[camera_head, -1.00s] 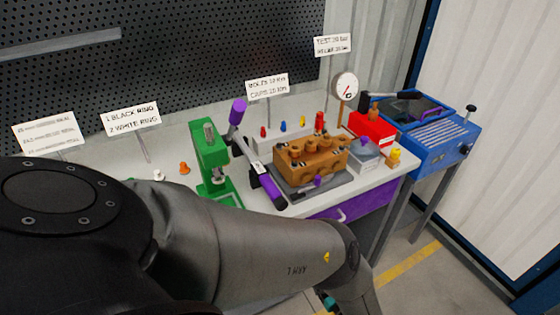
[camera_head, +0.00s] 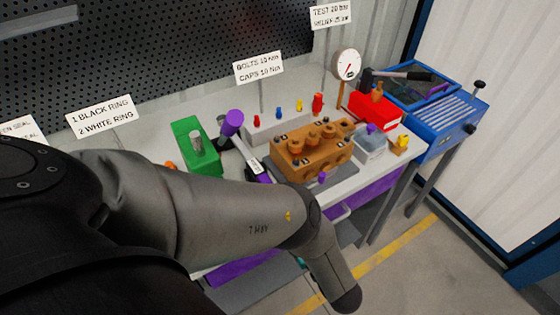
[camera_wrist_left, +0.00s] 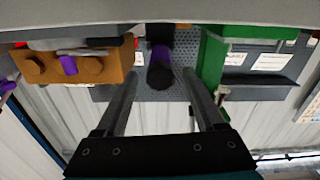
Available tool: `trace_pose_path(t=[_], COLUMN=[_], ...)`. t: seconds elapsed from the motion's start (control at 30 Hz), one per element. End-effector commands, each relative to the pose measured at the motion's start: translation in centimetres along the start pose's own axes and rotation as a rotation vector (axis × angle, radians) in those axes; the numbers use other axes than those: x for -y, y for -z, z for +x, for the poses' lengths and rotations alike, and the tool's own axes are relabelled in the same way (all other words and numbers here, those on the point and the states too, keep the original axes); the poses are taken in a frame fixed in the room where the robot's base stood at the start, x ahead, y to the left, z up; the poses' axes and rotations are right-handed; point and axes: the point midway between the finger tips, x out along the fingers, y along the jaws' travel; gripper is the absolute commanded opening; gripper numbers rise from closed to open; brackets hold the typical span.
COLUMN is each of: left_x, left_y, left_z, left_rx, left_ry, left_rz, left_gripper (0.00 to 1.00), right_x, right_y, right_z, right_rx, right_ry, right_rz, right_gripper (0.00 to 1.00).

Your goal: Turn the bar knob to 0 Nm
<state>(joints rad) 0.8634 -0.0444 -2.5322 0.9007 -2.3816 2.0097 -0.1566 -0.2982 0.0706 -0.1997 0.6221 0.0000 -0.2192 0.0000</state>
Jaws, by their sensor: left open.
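The dark torque bar (camera_head: 247,156) lies between the green press (camera_head: 190,142) and the brown pump block (camera_head: 312,152). It has a purple far end (camera_head: 233,122); its near end is mostly hidden behind my left arm. A small white label sits on it, too small to read. In the left wrist view, a purple piece with a dark rounded end (camera_wrist_left: 160,76) shows between the fingers of my left gripper (camera_wrist_left: 160,88). That gripper is open and empty; I cannot tell its distance from the piece. The head view hides the gripper. My right gripper is not in view.
Coloured small parts stand behind the pump block. A gauge (camera_head: 347,65), a red box (camera_head: 374,108) and a blue machine (camera_head: 430,105) are to the right. A purple drawer front (camera_head: 375,190) is below the bench (camera_head: 405,155). Floor at lower right is clear.

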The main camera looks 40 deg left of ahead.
Motion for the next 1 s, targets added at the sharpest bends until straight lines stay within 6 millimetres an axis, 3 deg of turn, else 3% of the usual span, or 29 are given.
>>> trace_pose_path(t=[0.37, 1.0], left_x=[0.04, 0.03], left_y=[-0.01, 0.00], left_z=[-0.02, -0.02], left_rx=[0.000, 0.000], left_ry=[-0.002, -0.001], left_rz=[0.000, 0.000], left_gripper=[0.70, 0.00], right_x=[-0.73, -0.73], right_y=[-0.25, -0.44], right_z=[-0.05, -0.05], right_rx=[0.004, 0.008], right_ry=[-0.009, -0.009], right_rz=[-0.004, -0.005], right_gripper=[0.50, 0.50])
